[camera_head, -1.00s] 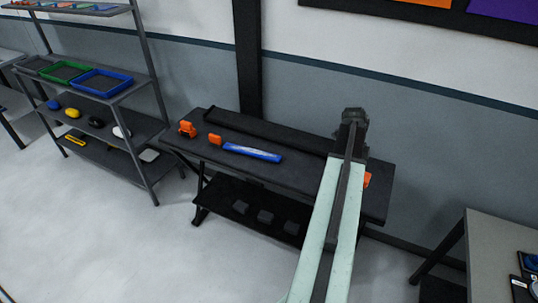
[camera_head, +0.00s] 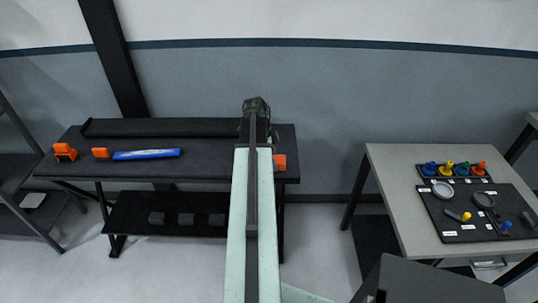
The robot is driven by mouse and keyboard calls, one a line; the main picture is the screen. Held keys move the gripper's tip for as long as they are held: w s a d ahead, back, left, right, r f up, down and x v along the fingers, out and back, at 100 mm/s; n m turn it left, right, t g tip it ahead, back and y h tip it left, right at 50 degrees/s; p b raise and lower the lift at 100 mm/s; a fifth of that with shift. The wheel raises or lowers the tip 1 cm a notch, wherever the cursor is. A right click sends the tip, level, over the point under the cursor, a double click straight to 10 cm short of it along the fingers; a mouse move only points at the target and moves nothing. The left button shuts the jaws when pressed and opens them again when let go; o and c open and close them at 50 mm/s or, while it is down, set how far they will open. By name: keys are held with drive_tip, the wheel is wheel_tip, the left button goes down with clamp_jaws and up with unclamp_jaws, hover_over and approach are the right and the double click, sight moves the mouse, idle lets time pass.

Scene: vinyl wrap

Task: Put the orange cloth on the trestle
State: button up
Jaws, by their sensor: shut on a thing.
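The trestle (camera_head: 208,150) is a long black bench with dark splayed legs, standing against the wall left of centre. My arm reaches over its right part, and the dark wrist of my gripper (camera_head: 256,112) is above its back edge. The fingertips are hidden behind my own arm. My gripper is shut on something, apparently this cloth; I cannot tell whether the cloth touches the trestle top.
An orange tool (camera_head: 65,152), a small orange block (camera_head: 101,153) and a blue strip (camera_head: 146,154) lie on the trestle's left part. Dark blocks sit on its lower shelf. A grey table (camera_head: 395,185) with tools stands right. Floor between them is clear.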

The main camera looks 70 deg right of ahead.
drive_tip(key=d, duration=0.2)
drive_tip(key=w+d, duration=0.1)
drive_tip(key=d, duration=0.4)
drive_tip(key=shift+w+f, duration=0.35)
drive_tip(key=f+b, duration=0.2)
drive_tip(key=b, duration=0.1)
drive_tip(key=f+b, duration=0.1)
drive_tip(key=f, duration=0.1)
drive_tip(key=shift+d, duration=0.3)
drive_tip(key=shift+r, duration=0.2)
drive_tip(key=shift+f, duration=0.1)
drive_tip(key=o, duration=1.2)
drive_tip(key=p+v, duration=1.1)
drive_tip(key=v, duration=0.1)
drive_tip(key=shift+p, duration=0.3)
